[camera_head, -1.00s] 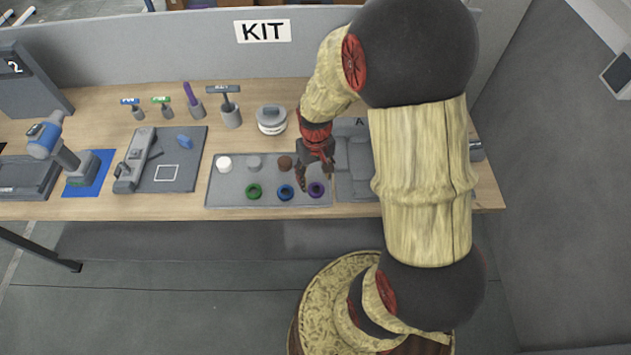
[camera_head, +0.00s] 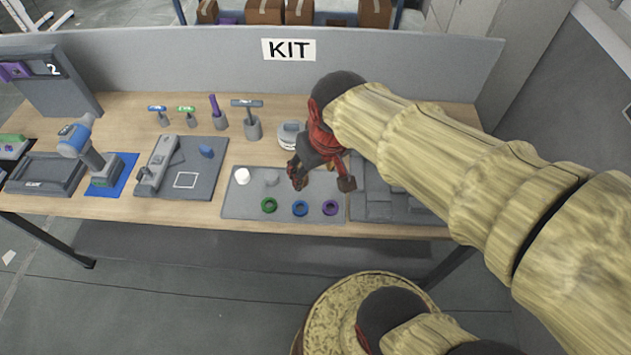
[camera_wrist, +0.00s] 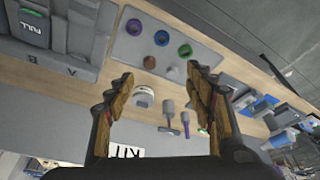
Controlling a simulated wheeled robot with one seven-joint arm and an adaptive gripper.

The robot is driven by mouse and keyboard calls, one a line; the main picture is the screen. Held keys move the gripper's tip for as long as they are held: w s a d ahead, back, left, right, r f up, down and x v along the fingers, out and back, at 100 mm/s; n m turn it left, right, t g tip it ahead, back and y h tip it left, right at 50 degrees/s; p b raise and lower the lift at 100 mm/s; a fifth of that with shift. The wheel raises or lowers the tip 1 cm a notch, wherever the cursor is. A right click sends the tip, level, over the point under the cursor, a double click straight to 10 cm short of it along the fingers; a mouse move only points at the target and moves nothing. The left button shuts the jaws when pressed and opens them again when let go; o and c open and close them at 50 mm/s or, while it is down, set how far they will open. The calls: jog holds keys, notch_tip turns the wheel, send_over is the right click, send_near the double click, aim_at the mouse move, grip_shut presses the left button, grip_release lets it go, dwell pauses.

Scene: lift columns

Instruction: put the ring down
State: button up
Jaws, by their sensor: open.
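A green ring (camera_head: 269,205), a blue ring (camera_head: 300,208) and a purple ring (camera_head: 330,207) lie in a row along the front of the grey tray (camera_head: 240,207). The wrist view also shows the green ring (camera_wrist: 184,50), the blue ring (camera_wrist: 161,38) and the purple ring (camera_wrist: 134,27), all apart from my fingers. My gripper (camera_head: 322,184) is open and empty above the back right of the tray. Its two fingers spread wide in the wrist view (camera_wrist: 160,80). A brown round piece (camera_wrist: 149,62) shows between the fingertips there; my gripper hides it in the head view.
A white piece (camera_head: 243,176) and a grey piece (camera_head: 271,178) stand at the tray's back. Behind are a white-and-grey round object (camera_head: 289,135) and several upright tools. A grey compartmented case (camera_head: 385,207) adjoins the tray's right. A divider marked KIT (camera_head: 288,50) closes the back.

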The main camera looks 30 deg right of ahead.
jog(key=s+a+r+t, duration=0.1)
jog(key=s+a+r, duration=0.2)
jog(key=s+r, duration=0.2)
jog(key=shift+s+a+n+t, duration=0.2)
jog(key=shift+s+n+t, duration=0.2)
jog(key=shift+f, duration=0.1)
notch_tip(320, 180, down, 3)
jog(key=b, duration=0.3)
